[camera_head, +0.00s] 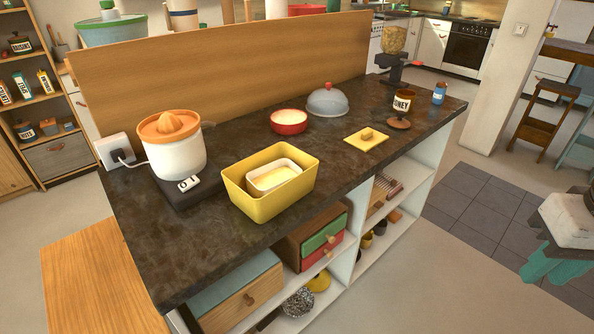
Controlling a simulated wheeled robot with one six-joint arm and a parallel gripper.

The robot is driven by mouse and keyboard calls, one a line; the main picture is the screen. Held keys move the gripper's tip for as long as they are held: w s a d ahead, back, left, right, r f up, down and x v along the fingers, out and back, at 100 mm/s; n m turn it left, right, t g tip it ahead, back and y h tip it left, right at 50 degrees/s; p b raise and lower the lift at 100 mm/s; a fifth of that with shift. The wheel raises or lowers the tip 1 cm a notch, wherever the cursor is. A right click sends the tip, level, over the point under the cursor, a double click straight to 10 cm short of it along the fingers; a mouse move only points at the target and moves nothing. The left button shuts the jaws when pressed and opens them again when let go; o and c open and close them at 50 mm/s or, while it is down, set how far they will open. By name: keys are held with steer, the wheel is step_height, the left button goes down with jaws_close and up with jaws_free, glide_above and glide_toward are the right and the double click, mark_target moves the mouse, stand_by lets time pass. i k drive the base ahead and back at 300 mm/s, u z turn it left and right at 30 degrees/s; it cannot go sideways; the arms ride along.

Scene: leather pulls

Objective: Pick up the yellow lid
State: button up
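The yellow lid (355,142) is a flat square with a small wooden grip on top. It lies on the dark countertop, right of centre, near the front edge. A yellow open box (256,203) stands to its left with a smaller cream-rimmed container (262,185) inside it. My gripper (550,268), white with teal fingers, is at the right edge of the picture. It is away from the counter, over the floor side, well apart from the lid. Its fingers are partly cut off and overlap, so their opening is unclear.
An orange-topped juicer (176,158) stands left. A wooden panel (215,80) backs the counter; open shelves lie below.

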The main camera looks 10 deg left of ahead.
mark_target(366, 139)
steer(key=z, duration=0.25)
steer(key=i, duration=1.35)
steer(key=u, duration=0.4)
